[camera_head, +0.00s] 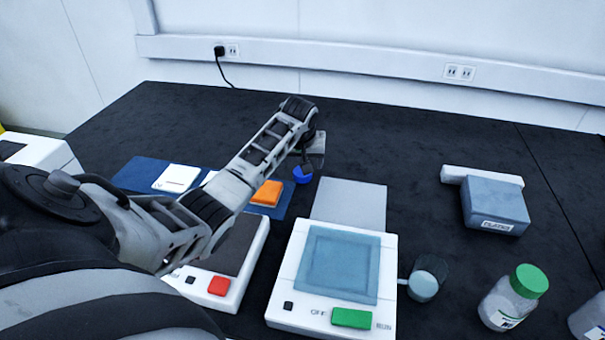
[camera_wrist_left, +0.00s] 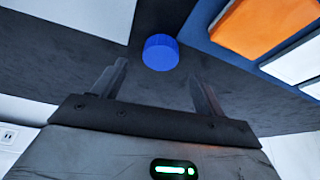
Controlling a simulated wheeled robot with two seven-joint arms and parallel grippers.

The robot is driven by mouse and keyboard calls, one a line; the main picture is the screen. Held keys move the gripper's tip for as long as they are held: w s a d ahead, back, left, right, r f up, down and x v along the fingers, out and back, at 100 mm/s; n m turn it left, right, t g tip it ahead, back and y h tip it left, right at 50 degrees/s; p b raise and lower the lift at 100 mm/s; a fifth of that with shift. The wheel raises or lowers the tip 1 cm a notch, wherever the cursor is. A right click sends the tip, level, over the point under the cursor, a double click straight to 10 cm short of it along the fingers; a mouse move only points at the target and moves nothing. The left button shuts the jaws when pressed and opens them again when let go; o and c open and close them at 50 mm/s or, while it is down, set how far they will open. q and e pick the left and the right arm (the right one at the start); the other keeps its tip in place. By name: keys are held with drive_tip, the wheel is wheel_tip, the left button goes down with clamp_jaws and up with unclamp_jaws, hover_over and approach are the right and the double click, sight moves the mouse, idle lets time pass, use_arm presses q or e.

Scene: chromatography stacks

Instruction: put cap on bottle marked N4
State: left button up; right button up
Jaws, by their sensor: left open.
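A blue cap (camera_head: 303,174) sits on the black bench just beyond the edge of the blue mat. My left gripper (camera_head: 312,158) is right by it, and its arm partly hides that area. In the left wrist view the blue cap (camera_wrist_left: 160,52) appears just beyond the gap between the fingertips. The left gripper (camera_wrist_left: 158,78) is open and empty. A clear bottle (camera_head: 500,305) with a green cap (camera_head: 529,281) stands at the lower right. Another bottle (camera_head: 590,318) is cut off at the right edge. I cannot read an N4 marking on either. My right gripper is not in view.
A blue mat (camera_head: 138,172) bears white tiles and an orange block (camera_head: 267,193). Two white devices, one with a red button (camera_head: 218,286), one with a green button (camera_head: 352,318), stand in front. A small beaker (camera_head: 422,286) and a grey-blue box (camera_head: 497,203) are right. The back bench is clear.

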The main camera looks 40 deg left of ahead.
use_arm(q)
drive_tip(key=x, duration=0.4)
drive_tip(key=shift+f+b, duration=0.2)
drive_tip(key=shift+b, duration=0.1)
drive_tip(key=shift+d, duration=0.1)
drive_tip(key=c, duration=1.1)
drive_tip(key=shift+r, duration=0.6)
wheel_tip(320, 180, up, 2)
drive_tip(key=shift+s+r+p, duration=0.1)
drive_tip(key=shift+r+p, duration=0.15)
drive_tip(key=shift+p, duration=0.1)
drive_tip(key=s+d+r, duration=0.4)
drive_tip(key=s+d, duration=0.1)
drive_tip(key=s+d+r+p, duration=0.1)
drive_tip(key=s+d+r, duration=0.3)
drive_tip(key=s+r, duration=0.1)
drive_tip(key=shift+d+r, duration=0.15)
drive_tip(key=shift+d, duration=0.25)
